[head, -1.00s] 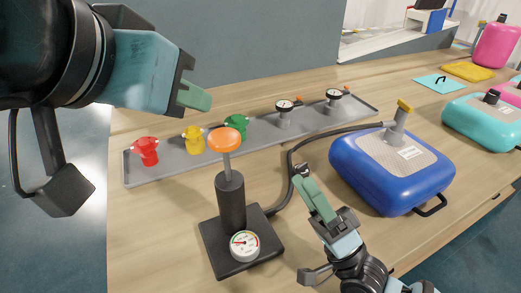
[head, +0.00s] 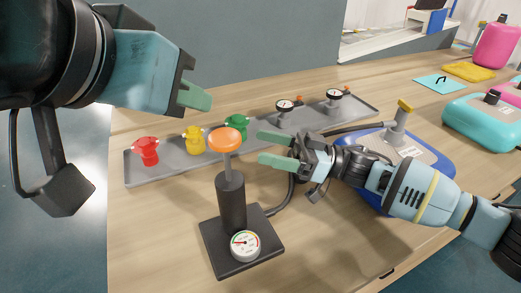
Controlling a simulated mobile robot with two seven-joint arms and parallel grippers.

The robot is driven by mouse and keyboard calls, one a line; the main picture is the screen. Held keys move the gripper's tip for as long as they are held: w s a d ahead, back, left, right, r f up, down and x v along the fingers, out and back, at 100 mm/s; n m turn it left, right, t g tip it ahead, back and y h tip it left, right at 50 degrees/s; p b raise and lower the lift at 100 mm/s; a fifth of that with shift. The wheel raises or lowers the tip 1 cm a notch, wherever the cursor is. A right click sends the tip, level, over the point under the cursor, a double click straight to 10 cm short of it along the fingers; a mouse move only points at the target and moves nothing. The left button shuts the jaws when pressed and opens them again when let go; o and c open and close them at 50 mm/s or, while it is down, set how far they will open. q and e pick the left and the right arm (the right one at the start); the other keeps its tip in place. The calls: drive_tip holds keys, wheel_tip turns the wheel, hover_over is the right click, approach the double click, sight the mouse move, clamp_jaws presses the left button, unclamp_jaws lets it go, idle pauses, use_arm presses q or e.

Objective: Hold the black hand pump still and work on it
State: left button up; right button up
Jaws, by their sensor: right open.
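The black hand pump (head: 231,205) stands upright on its square base plate on the wooden table, with an orange knob (head: 225,139) on top and a round gauge (head: 245,245) on the base. A black hose runs from it behind my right arm. My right gripper (head: 267,148) is open and empty, its green fingers pointing left, just right of the knob and apart from it in the picture. My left gripper (head: 196,96) hangs above and left of the pump. Its green fingertips are seen edge-on, so its opening is unclear. The blue inflatable (head: 435,162) is partly hidden behind my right arm.
A grey tray (head: 170,170) behind the pump holds red (head: 147,151), yellow (head: 193,139) and green (head: 236,126) fittings and two gauges (head: 284,106). A teal inflatable (head: 480,122) stands at the right. Bare table lies right of the pump base.

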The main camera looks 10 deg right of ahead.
sight(231, 189)
drive_tip(key=s+f+n+g+h, duration=0.3)
drive_tip(key=s+f+n+g, duration=0.1)
drive_tip(key=f+n+g, duration=0.1)
drive_tip(key=shift+s+a+f, duration=0.1)
drive_tip(key=shift+s+a, duration=0.1)
drive_tip(key=shift+a, duration=1.95)
drive_tip(key=shift+s+a+f, duration=0.1)
drive_tip(key=shift+s+a, duration=0.05)
drive_tip(key=shift+a, duration=1.95)
clamp_jaws()
